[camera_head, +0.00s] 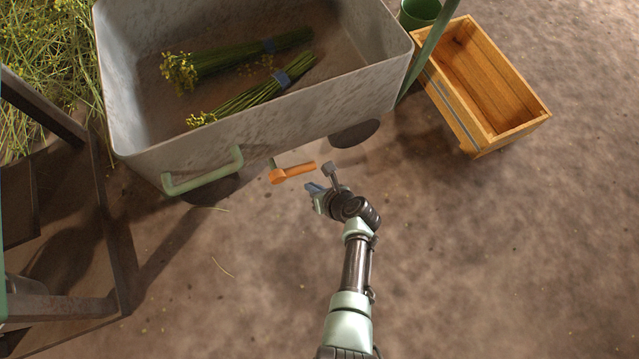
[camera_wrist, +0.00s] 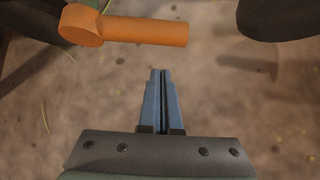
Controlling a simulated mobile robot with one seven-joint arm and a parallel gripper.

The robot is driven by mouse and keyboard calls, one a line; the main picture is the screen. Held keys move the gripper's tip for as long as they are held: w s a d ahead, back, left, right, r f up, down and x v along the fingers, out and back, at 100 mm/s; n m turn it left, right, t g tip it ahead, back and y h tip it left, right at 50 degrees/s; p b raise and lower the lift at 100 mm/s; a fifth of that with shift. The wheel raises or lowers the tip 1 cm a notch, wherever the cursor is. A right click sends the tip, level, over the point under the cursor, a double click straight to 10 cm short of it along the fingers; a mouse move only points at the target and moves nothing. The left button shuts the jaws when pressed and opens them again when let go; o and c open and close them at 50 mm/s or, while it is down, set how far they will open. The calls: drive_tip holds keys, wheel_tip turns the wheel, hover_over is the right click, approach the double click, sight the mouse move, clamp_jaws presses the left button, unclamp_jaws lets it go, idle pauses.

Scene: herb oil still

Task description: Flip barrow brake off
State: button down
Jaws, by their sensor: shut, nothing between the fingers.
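The barrow (camera_head: 250,120) is a grey metal tub with a green handle (camera_head: 203,172) on its near side. The orange brake lever (camera_head: 292,172) sticks out below the tub's near side, to the right of the handle. In the wrist view the lever (camera_wrist: 125,29) lies roughly level across the top, with its round hub at the left end. My gripper (camera_head: 311,187) is just in front of the lever, apart from it. In the wrist view its blue fingers (camera_wrist: 160,74) are together and empty, below the lever's right part.
Bundles of yellow-flowered herbs (camera_head: 235,58) lie in the barrow. Dark wheels (camera_head: 354,133) show beneath it. A wooden crate (camera_head: 490,85) and a green bucket (camera_head: 419,12) stand at upper right. A dark metal frame (camera_head: 120,240) stands at left. The ground at right is clear.

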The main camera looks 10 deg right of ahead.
sight(295, 171)
drive_tip(key=b+x, duration=0.2)
drive_tip(key=x, duration=0.1)
drive_tip(key=shift+f, duration=0.25)
drive_tip(key=shift+w+d+r+p, duration=0.1)
drive_tip(key=shift+w+d+r, duration=0.05)
drive_tip(key=shift+r, duration=0.6)
drive_tip(key=shift+w+d+r+p, duration=0.1)
drive_tip(key=shift+w+r+p, duration=0.05)
drive_tip(key=shift+r, duration=0.65)
drive_tip(key=shift+w+d+r+p, duration=0.1)
drive_tip(key=shift+d+r, duration=0.05)
drive_tip(key=shift+r, duration=0.6)
drive_tip(key=shift+r, duration=0.1)
